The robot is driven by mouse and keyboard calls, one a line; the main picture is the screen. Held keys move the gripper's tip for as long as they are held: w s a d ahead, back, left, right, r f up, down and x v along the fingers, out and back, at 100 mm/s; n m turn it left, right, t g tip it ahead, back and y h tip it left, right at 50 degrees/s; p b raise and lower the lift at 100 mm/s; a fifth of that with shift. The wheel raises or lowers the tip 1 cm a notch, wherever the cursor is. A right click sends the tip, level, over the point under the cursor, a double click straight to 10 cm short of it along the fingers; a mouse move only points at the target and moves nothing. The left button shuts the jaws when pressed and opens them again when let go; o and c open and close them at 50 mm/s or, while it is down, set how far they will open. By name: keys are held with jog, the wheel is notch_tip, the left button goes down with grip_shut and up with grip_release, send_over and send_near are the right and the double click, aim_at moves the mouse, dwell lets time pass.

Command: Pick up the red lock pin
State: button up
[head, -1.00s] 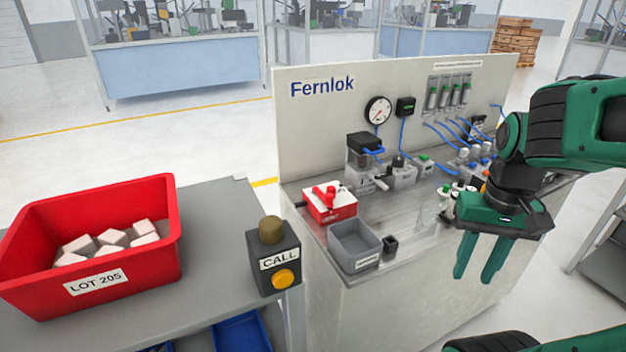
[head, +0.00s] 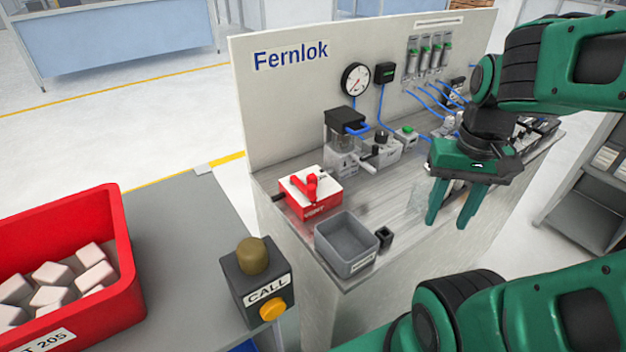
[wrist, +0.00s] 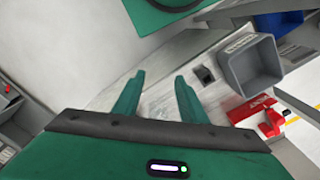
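A red-and-white box (head: 310,204) stands near the left end of the metal bench. A red handle-like part (head: 309,186) sits on its top; I cannot tell whether the lock pin is this part or a piece of it. The box (wrist: 252,110) and the red part (wrist: 271,124) also show at the right of the wrist view. My gripper (head: 447,222) hangs over the bench to the right of the box, fingers pointing down. In the wrist view its two fingers (wrist: 160,77) are apart with nothing between them, clear of the box.
A grey bin (head: 341,258) and a small black holder (head: 384,237) stand in front of the box, by the bench edge. Valves, a gauge (head: 355,79) and blue hoses are behind. A red crate (head: 125,265) and call button box (head: 259,290) are on the left table.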

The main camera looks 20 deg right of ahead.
jog(key=w+a+r+m, duration=0.2)
jog(key=w+a+r, duration=0.15)
jog(key=w, duration=0.35)
jog(key=w+a+r+m, duration=0.2)
jog(key=w+a+m, duration=0.15)
jog(key=w, duration=0.35)
notch_tip(320, 180, up, 3)
jog(key=m, duration=0.4)
send_over(312, 175)
notch_tip(312, 175, down, 11)
jog(key=shift+r, duration=0.15)
grip_shut()
